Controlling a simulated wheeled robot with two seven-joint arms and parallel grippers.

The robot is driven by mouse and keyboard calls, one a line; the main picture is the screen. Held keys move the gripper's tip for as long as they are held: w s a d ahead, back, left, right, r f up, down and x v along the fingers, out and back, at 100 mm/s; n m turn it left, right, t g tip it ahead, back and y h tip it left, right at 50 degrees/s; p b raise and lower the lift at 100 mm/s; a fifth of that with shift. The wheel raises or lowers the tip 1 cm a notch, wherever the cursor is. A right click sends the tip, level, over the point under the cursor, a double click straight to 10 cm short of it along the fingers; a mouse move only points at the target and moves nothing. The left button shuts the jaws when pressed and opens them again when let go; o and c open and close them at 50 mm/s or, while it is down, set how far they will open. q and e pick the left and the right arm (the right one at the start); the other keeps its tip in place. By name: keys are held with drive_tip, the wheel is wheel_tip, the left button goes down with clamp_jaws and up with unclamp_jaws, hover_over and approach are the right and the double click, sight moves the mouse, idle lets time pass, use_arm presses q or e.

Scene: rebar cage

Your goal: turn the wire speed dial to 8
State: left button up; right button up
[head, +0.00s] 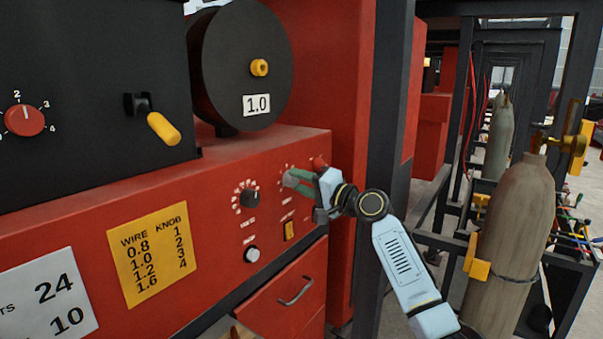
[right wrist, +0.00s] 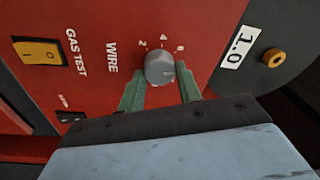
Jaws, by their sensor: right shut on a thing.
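The wire speed dial is a grey round knob (right wrist: 160,68) on the red panel, beside the word WIRE in the right wrist view. White numbers 2, 4 and 6 show around its far side; the rest of the scale is hidden or too small to read. My right gripper (right wrist: 161,88) has its two green fingers on either side of the knob, shut on it. In the head view my right gripper (head: 297,181) reaches the panel from the right and largely covers the dial. The knob's pointer setting is not clear. My left gripper is out of view.
A black-knobbed dial (head: 246,196), a small round button (head: 252,254) and a yellow rocker switch (head: 289,230) are on the panel left of and below my gripper. A wire spool (head: 225,70) is above. A dark post (head: 385,130) stands close to my right arm.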

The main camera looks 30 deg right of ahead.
drive_tip(key=shift+m+p, duration=0.75)
drive_tip(key=shift+m, duration=0.45)
drive_tip(key=shift+f, duration=0.1)
drive_tip(key=o, duration=1)
drive_tip(key=shift+s, duration=0.1)
drive_tip(key=b+v, duration=0.4)
drive_tip(key=v, duration=0.9)
drive_tip(key=shift+s, duration=0.2)
